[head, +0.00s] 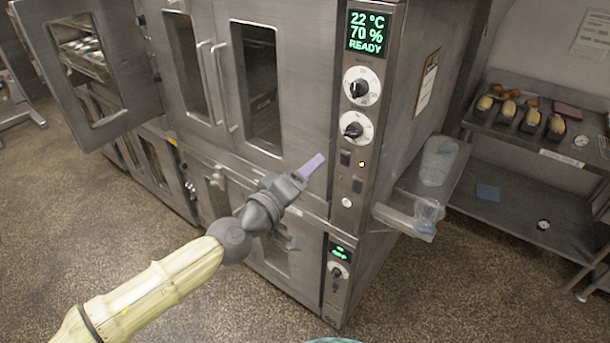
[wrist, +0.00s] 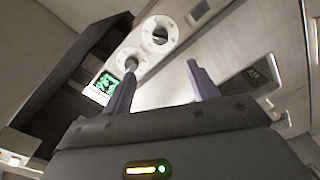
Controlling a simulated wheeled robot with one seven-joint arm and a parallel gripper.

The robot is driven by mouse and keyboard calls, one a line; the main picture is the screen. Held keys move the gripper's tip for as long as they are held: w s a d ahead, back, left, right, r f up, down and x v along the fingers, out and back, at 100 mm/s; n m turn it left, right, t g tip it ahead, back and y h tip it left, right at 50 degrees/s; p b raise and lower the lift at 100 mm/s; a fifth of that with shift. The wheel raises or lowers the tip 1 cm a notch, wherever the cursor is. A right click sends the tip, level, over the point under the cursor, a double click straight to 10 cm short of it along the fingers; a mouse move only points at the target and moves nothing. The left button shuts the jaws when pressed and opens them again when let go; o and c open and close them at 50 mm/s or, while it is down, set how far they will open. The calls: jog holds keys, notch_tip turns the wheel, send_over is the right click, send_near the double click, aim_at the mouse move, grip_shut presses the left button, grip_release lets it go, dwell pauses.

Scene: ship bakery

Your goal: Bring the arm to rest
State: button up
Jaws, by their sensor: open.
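My gripper (head: 314,167) is raised in front of the steel oven cabinet, just left of its control panel (head: 358,130) in the head view. Its purple-grey fingers are apart and empty in the wrist view (wrist: 160,92). My arm reaches in from the lower left with a pale yellow sleeve. The panel has a lit green display (head: 370,32) reading 22 °C, 70 % and READY, with two round dials below it. The dials also show beyond the fingers in the wrist view. I cannot tell whether a finger touches the panel.
An upper left cabinet door (head: 88,75) stands open; the two middle doors are shut. A side shelf (head: 408,215) with clear containers sticks out at the right. A steel table (head: 522,135) there bears several loaves in tins. The speckled floor is clear in front.

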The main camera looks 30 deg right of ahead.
dwell(0.5)
jog(key=s+d+f+g+y, duration=0.2)
jog(key=f, duration=0.4)
jog(key=s+d+f+m+g+y, duration=0.1)
jog(key=f+g+y, duration=0.1)
jog(key=f, duration=0.5)
jog(key=s+d+f+g+y, duration=0.2)
jog(key=f+y, duration=0.1)
jog(key=f, duration=0.3)
jog(key=s+a+f+g+y, duration=0.1)
jog(key=a+f+y, duration=0.2)
jog(key=a, duration=0.2)
jog(key=s+a+f+y, duration=0.1)
jog(key=a+f+y, duration=0.1)
jog(key=a+y, duration=0.25)
jog(key=w+a+r+n+t+y, duration=0.1)
jog(key=a+r+n+t+y, duration=0.1)
jog(key=a+r, duration=0.6)
jog(key=shift+a+r+t, duration=0.15)
jog(key=shift+r+t, duration=0.15)
jog(key=shift+r, duration=0.5)
jog(key=shift+c, duration=0.5)
